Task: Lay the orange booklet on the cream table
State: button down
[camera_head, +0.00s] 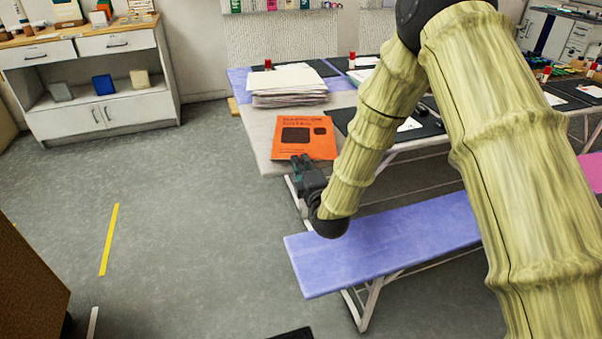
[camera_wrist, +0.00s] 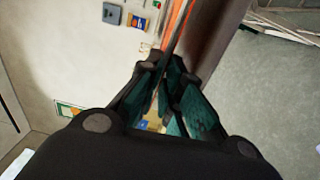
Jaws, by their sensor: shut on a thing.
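My gripper (camera_head: 302,164) is shut on the near edge of the orange booklet (camera_head: 288,151). The booklet has dark print and dark panels on its cover. In the head view it appears over the front left corner of a pale table (camera_head: 262,140); I cannot tell whether it touches the top. In the wrist view the fingers (camera_wrist: 168,80) meet around a thin edge, and a narrow orange strip of the booklet (camera_wrist: 179,22) shows beyond them. No other table is clearly cream.
A stack of white paper (camera_head: 289,86) stands behind the booklet. A black mat (camera_head: 345,121) lies to its right. A lilac bench (camera_head: 400,236) runs in front of the table. A pale cabinet (camera_head: 95,80) stands at the back left. The floor (camera_head: 170,190) at left is open.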

jog(key=shift+f, duration=1.75)
jog(key=c, duration=1.6)
grip_release()
jog(key=v, duration=1.2)
